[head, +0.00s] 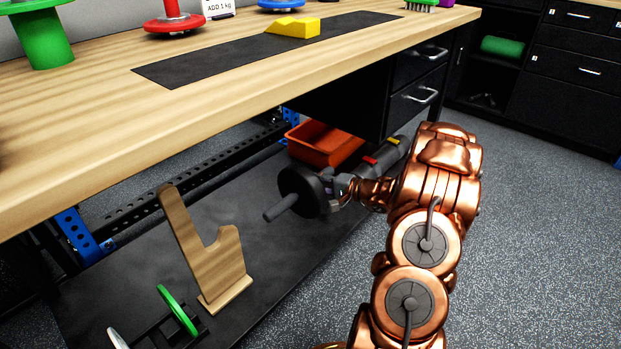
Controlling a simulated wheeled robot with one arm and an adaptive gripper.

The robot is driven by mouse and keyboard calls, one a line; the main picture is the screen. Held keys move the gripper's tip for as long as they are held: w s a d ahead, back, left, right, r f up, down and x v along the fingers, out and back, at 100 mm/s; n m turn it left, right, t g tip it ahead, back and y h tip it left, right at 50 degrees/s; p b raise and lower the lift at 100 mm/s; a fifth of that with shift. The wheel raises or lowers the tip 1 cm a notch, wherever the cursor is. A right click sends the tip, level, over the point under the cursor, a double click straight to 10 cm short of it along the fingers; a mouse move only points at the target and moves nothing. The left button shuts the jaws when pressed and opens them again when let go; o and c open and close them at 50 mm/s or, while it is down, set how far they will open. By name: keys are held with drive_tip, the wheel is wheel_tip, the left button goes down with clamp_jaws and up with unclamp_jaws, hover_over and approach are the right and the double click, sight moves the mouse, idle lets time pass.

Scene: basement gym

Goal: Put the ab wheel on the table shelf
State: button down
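The ab wheel (297,189) is a black disc with grey handles. One handle points to the lower left, and the other end is at my gripper. My gripper (341,190) reaches in from the right under the tabletop and appears closed around the right handle; the fingertips are small and partly hidden. The table shelf (255,215) is the dark lower board beneath the wooden workbench. The wheel is over this shelf, and I cannot tell whether it touches it.
An orange bin (325,143) is behind the wheel. The wooden tabletop (100,120) overhangs the shelf, with drawers (414,97) at right. Some shelf between stand and wheel is bare.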

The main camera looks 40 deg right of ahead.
drive_tip(key=shift+f+b, duration=0.65)
drive_tip(key=shift+f, duration=2.9)
drive_tip(key=c, duration=0.7)
unclamp_jaws()
drive_tip(key=shift+c, duration=0.2)
drive_tip(key=shift+s, duration=0.1)
drive_tip(key=v, duration=1.2)
